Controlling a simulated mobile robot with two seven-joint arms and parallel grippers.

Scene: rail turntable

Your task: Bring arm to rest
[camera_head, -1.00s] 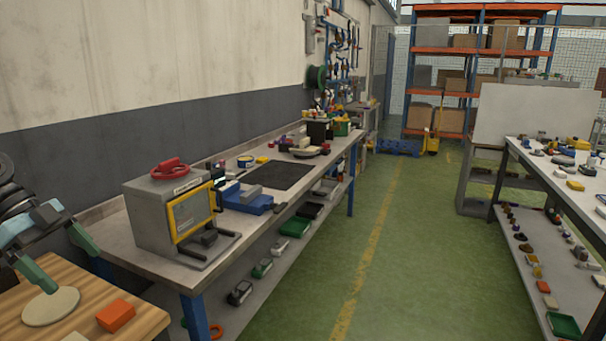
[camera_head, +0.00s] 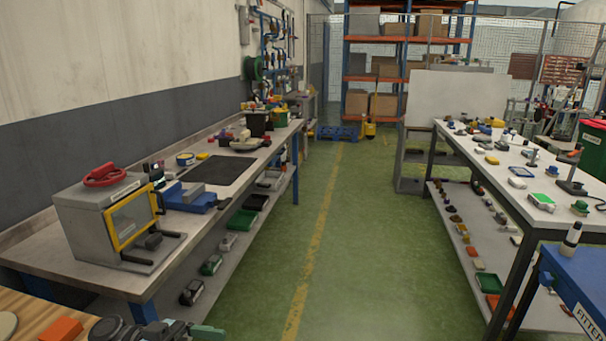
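Part of my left gripper (camera_head: 205,332) shows at the bottom edge of the head view, left of centre. Its dark body and a green finger are seen, and the rest is cut off by the frame. I cannot tell whether it is open or shut. It appears in front of the grey workbench (camera_head: 30,257), to the right of the orange block (camera_head: 60,331) on the wooden table (camera_head: 22,304). I see nothing held in it. My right gripper is not in view.
A grey box machine (camera_head: 85,225) with a yellow-framed door stands on the workbench. The green floor aisle (camera_head: 352,250) is clear. A white table (camera_head: 480,160) with many small parts and a blue cart (camera_head: 580,275) stand on the right. Shelving (camera_head: 398,68) is at the back.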

